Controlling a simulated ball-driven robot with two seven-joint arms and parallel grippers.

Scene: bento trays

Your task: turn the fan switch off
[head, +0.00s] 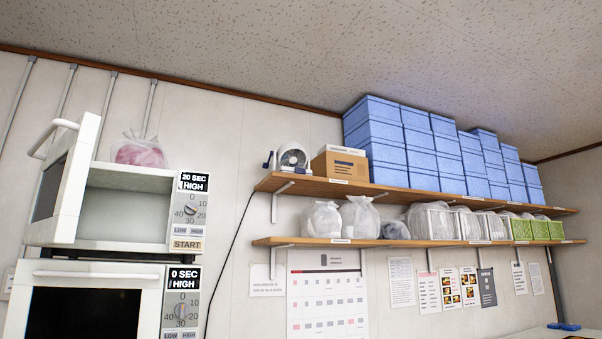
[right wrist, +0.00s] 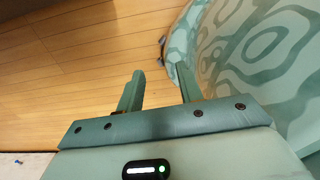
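A small white fan (head: 293,158) stands at the left end of the upper wall shelf, next to a cardboard box. Its switch is too small to tell in the head view. My right gripper (right wrist: 160,78) shows only in the right wrist view. Its two fingers are apart with nothing between them, above a wooden floor and far from the fan. My left gripper is in neither view.
The upper shelf (head: 330,187) holds the cardboard box (head: 340,166) and stacked blue boxes (head: 372,131). The lower shelf (head: 330,241) holds bags and baskets. Two stacked microwaves, the upper one (head: 185,181) with its door open, stand left. A black cord hangs below the fan.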

